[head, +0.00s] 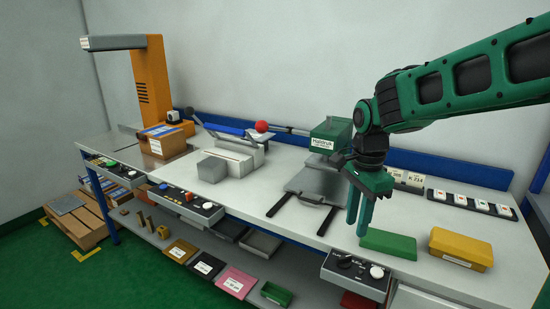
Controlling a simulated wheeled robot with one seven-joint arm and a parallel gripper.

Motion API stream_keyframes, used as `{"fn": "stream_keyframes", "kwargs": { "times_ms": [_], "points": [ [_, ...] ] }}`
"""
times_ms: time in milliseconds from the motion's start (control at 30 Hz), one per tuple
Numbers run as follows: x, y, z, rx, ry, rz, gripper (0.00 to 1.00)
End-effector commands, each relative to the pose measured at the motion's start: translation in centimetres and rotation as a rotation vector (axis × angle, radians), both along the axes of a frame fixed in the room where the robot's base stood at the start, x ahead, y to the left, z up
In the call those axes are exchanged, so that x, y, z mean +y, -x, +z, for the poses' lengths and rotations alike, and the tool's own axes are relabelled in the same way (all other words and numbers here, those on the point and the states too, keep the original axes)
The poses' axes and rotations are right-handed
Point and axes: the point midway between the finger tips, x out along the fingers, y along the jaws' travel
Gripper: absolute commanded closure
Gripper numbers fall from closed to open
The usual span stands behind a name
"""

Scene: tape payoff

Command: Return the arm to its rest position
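My green arm (460,80) reaches in from the upper right, over the right part of the long workbench (290,230). My gripper (357,228) points down at the end of the arm, above the bench near its front edge. It is left of a green block (388,244) and apart from it. Its two teal fingers show close together from this oblique angle, so I cannot tell how wide the gap is. Nothing shows between them or hanging from them.
A yellow box (460,249) lies right of the green block. A grey plate with dark rails (312,185) and a green labelled machine (331,133) stand left of my gripper. A control box with knobs (357,272) hangs at the front edge. A row of switches (471,203) lies behind.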

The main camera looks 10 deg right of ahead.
Motion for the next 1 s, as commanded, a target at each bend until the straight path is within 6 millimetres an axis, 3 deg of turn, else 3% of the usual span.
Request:
{"fn": "stream_keyframes", "kwargs": {
  "times_ms": [167,300,500,733,1000],
  "points": [
    [-5.3,4.2,0.4,-0.001,0.016,0.148,0.73],
    [-9.4,8.8,0.4,0.005,0.023,0.309,0.73],
    [-13.4,15.7,-0.5,0.012,0.014,0.543,0.73],
    [-15.3,21.7,-2.0,0.01,-0.006,0.755,0.73],
    [-15.4,23.4,-2.5,0.006,-0.014,0.826,0.73]
  ]
}}
